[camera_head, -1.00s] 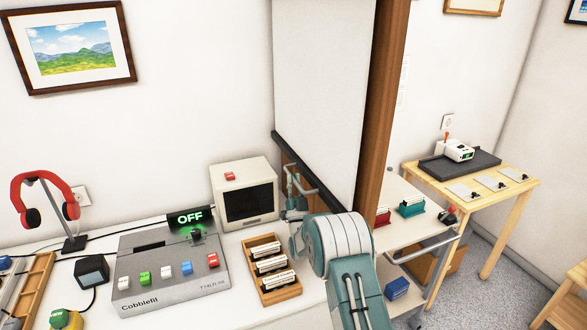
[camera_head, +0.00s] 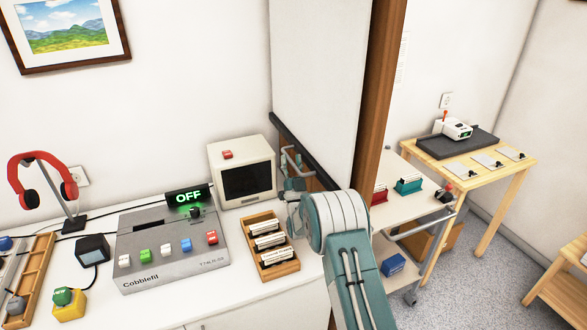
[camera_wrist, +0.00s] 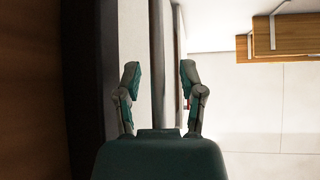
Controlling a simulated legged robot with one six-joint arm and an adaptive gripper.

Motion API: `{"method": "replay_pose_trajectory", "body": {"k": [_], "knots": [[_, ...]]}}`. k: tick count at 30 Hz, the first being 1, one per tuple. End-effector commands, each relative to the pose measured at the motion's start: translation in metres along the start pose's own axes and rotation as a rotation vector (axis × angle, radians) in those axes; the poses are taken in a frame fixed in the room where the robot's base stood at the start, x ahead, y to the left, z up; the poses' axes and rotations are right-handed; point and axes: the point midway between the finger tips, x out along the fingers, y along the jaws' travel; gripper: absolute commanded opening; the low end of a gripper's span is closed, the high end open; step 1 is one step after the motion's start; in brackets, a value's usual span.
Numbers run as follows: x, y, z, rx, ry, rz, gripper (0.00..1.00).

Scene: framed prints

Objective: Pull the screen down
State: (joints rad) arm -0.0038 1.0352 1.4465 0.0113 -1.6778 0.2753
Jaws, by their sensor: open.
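The white screen (camera_head: 315,80) hangs beside a brown wooden post (camera_head: 381,90), with a black bar (camera_head: 305,150) along its lower edge. My gripper (camera_head: 291,160) is at the bar, seen from behind and partly hidden by my own wrist. In the wrist view my gripper (camera_wrist: 159,85) has its two fingers spread apart. A dark narrow band runs between the fingers, with pale surface on both sides. I cannot tell whether either finger touches the bar.
A small monitor (camera_head: 246,172) and a wooden rack (camera_head: 270,246) stand close left of my gripper. A grey console (camera_head: 172,257) marked OFF and red headphones (camera_head: 42,180) are further left. A white cart (camera_head: 425,210) and a wooden table (camera_head: 510,175) stand to the right.

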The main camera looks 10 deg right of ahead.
Motion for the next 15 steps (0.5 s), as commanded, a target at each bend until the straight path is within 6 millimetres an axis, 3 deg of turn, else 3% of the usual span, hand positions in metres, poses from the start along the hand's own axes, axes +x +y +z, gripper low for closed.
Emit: {"method": "replay_pose_trajectory", "body": {"k": [2,15], "knots": [[-0.011,0.000,0.003,0.000,-0.005,0.001,0.51],[-0.060,-0.015,-0.047,0.000,-0.002,0.000,0.51]]}}
